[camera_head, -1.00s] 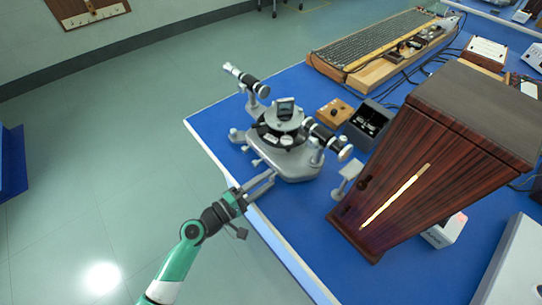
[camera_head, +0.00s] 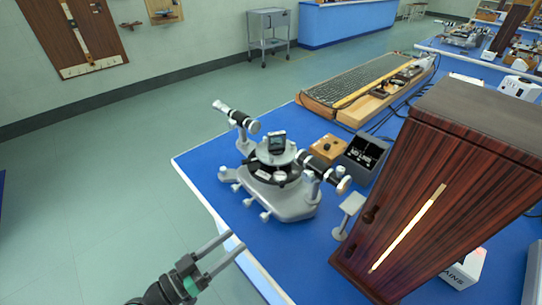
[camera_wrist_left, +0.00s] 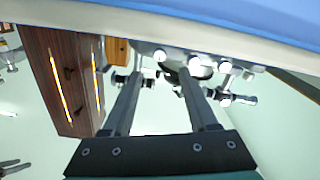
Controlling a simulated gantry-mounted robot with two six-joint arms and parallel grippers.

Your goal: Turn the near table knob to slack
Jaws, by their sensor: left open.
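The grey spectrometer (camera_head: 285,200) stands on the blue bench, with a round table (camera_head: 275,150) at its middle. Several small silver knobs stick out along its near side, one at the front (camera_head: 265,215); I cannot tell which is the table knob or how it is turned. My left gripper (camera_head: 235,242) is open and empty at the bench's near edge, apart from the spectrometer. In the left wrist view, turned upside down, the open fingers (camera_wrist_left: 159,72) point toward the spectrometer and its pale knobs (camera_wrist_left: 196,58). My right gripper is not identifiable.
A tall dark wooden box (camera_head: 440,175) with a bright slit stands right of the spectrometer. A small grey stand (camera_head: 349,205) is between them. A wooden block (camera_head: 328,148) and dark box (camera_head: 363,155) sit behind. Open floor (camera_head: 110,200) lies left of the bench.

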